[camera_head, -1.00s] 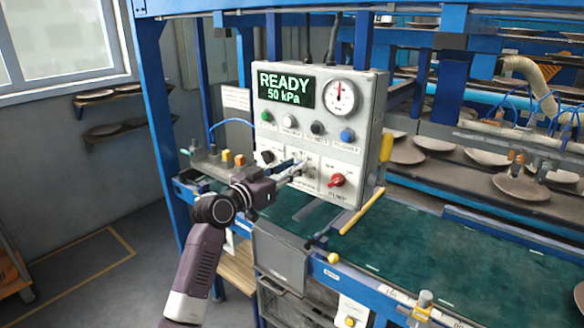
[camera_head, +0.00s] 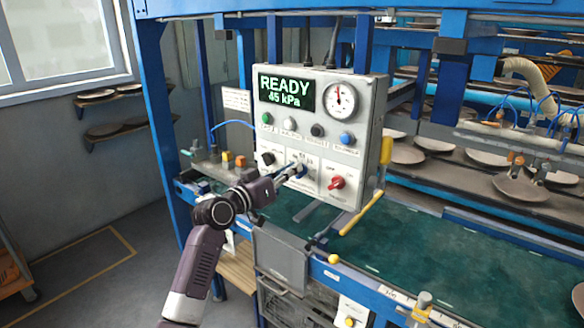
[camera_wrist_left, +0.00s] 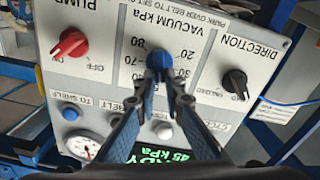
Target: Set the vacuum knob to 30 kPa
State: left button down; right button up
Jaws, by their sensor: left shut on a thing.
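The white control box (camera_head: 372,120) has a green display (camera_head: 286,91) reading READY and 45 kPa. Its vacuum knob (camera_wrist_left: 158,57) sits in the middle lower panel, upside down in the wrist view, under the VACUUM kPa label with numbers around it. My left gripper (camera_head: 297,172) reaches the panel from the left. In the left wrist view its two fingertips are closed on the knob, which they partly hide, so its pointer is hard to read. My right gripper is not in view.
A black direction knob (camera_wrist_left: 235,83) and a red pump knob (camera_head: 337,182) flank the vacuum knob. Coloured buttons (camera_head: 347,137) and a round gauge (camera_head: 341,98) are above. A yellow-handled lever (camera_head: 362,211) stands by the box's lower right, over the green belt (camera_head: 425,240).

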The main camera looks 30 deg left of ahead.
pick_arm(q)
jog(key=shift+a+f+n+p, duration=0.2)
jog(key=shift+n+p, duration=0.7)
jog(key=shift+n, duration=1.2)
jog(key=shift+a+f+n+p, duration=0.2)
jog(key=shift+n+p, duration=0.65)
jog(key=shift+n, duration=1.25)
jog(key=shift+a+f+n+p, duration=0.2)
jog(key=shift+n+p, duration=0.7)
jog(key=shift+n, duration=1.2)
jog(key=c, duration=2)
grip_release()
jog(key=s, duration=1.2)
jog(key=shift+a, duration=0.4)
